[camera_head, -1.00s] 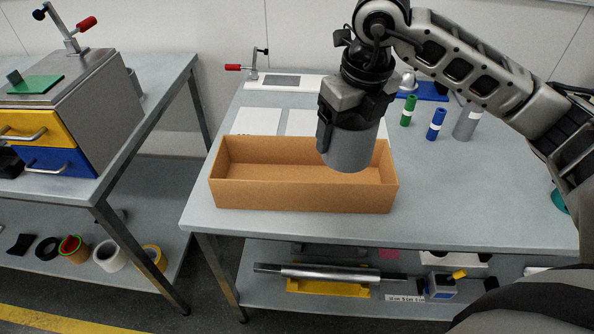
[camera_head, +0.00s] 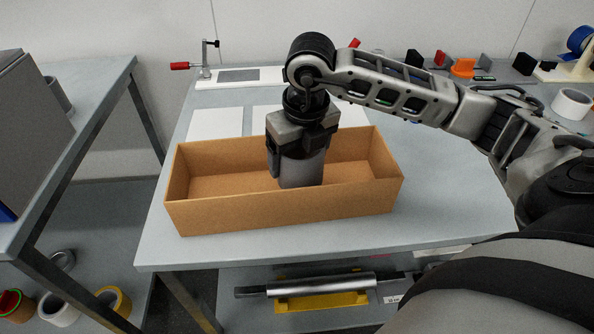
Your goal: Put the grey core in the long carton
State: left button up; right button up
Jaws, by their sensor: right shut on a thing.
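The long carton (camera_head: 290,207) is an open, empty-looking brown box on the grey table. The grey core (camera_head: 302,171) is a short, wide cylinder, upright or nearly so, with its lower part inside the carton's opening. My right gripper (camera_head: 296,153) comes down from above and is shut on the core. The gripper hides the core's upper part. I cannot tell whether the core touches the carton's floor. The left gripper is not in view.
The grey table (camera_head: 455,215) is bare to the right of the carton. White sheets (camera_head: 216,124) and a red-handled clamp (camera_head: 190,65) lie behind it. Below, a metal roller (camera_head: 320,286) rests on a yellow stand. Another bench stands at left.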

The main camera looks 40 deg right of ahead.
notch_tip(320, 180, down, 4)
jog(key=shift+r, duration=0.1)
jog(key=shift+f, duration=0.2)
jog(key=o, duration=1)
jog(key=shift+r, duration=0.15)
